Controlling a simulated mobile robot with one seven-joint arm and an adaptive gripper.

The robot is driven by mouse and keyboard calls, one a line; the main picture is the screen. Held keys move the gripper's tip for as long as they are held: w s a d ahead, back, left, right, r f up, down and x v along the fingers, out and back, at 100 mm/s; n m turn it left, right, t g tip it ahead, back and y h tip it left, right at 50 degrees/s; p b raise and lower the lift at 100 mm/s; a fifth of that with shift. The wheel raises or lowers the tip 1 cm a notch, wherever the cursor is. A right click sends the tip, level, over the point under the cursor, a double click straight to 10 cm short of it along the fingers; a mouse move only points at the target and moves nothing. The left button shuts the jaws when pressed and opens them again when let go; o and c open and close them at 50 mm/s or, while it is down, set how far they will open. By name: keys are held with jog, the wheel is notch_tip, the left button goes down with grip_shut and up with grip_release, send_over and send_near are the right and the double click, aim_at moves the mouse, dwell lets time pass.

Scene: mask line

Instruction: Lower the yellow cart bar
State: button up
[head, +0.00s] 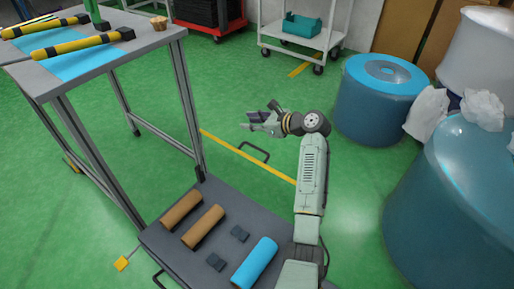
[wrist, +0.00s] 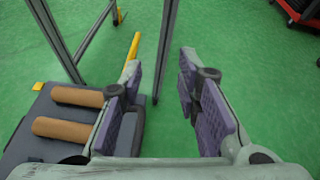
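A long thin yellow strip (head: 248,157) runs slanting from a cart post to behind my arm. I cannot tell whether it is the cart bar or a floor line. A flat yellow piece (head: 121,263) on a thin rod sticks out at the near left corner of the grey cart's lower deck (head: 215,215). My gripper (head: 252,122) is in the air right of the cart post, above the green floor. In the wrist view my gripper (wrist: 165,105) is open and empty. A yellow length (wrist: 134,45) shows past its left finger, touching nothing of it that I can see.
Brown rolls (head: 203,227) and a blue roll (head: 254,263) lie on the deck. Yellow-black bars (head: 75,46) lie on the cart top (head: 150,35). Blue drums (head: 378,100) stand right; a white cart (head: 300,38) stands behind. Green floor is free around my gripper.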

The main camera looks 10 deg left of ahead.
aim_at(257, 148)
jog(key=s+d+f+m+g+y, duration=0.1)
jog(key=s+d+f+m, duration=0.1)
jog(key=d+f+m, duration=0.3)
jog(key=s+d+f+m+g+y, duration=0.1)
jog(key=s+d+m+g, duration=0.15)
jog(key=d, duration=0.55)
jog(key=shift+m+t, duration=0.25)
jog(key=shift+t, duration=0.2)
jog(key=x, duration=1.1)
jog(key=shift+w+d+f, duration=0.1)
jog(key=shift+f, duration=0.05)
jog(key=shift+c, duration=0.6)
grip_shut()
